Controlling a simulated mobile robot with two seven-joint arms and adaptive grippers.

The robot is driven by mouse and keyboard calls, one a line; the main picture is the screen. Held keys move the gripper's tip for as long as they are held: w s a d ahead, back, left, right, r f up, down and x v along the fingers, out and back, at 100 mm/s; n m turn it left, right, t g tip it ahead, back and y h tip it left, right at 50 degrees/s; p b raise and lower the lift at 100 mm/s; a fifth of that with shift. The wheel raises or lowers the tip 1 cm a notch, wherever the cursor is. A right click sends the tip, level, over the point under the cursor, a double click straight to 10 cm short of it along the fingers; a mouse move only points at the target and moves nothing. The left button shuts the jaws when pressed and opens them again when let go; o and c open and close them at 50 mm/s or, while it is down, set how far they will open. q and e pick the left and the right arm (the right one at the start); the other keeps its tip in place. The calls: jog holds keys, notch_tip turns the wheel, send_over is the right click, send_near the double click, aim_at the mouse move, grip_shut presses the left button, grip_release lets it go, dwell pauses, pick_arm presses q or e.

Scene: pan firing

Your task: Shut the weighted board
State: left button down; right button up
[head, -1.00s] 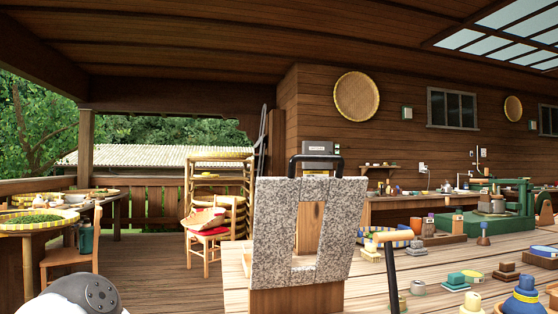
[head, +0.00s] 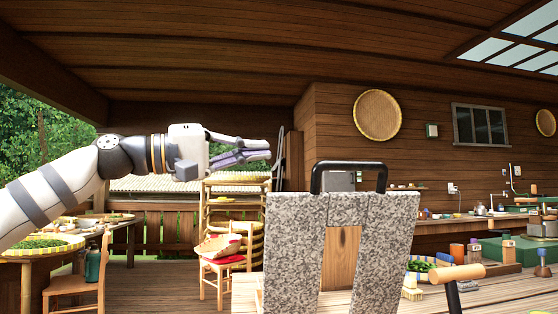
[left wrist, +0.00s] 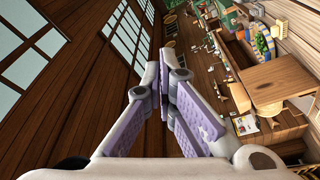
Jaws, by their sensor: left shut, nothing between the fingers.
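The weighted board (head: 342,257) stands raised in front of me in the head view, tilted slightly. It has grey speckled stone slabs around a bare wooden strip and a black handle (head: 349,164) along its top edge. Its lower part is cut off by the picture edge. My left gripper (head: 262,152) is shut and empty, held level in the air to the left of the board and a little above its handle, apart from it. Its closed purple-padded fingers also show in the left wrist view (left wrist: 165,72); the board cannot be made out there. My right gripper is not in view.
A lever with a wooden grip (head: 456,273) stands just right of the board. A wooden chair (head: 222,262) and a rack of round trays (head: 238,178) are behind on the left. Pots and jars crowd the workbench at right. The air around the gripper looks clear.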

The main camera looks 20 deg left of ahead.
pick_arm(q)
jog(key=w+d, duration=0.1)
jog(key=d, duration=0.1)
jog(key=w+d, duration=0.1)
jog(key=d, duration=0.2)
jog(key=w+d+f, duration=0.1)
jog(key=d, duration=0.2)
jog(key=shift+p, duration=0.35)
jog(key=shift+d+f, duration=0.1)
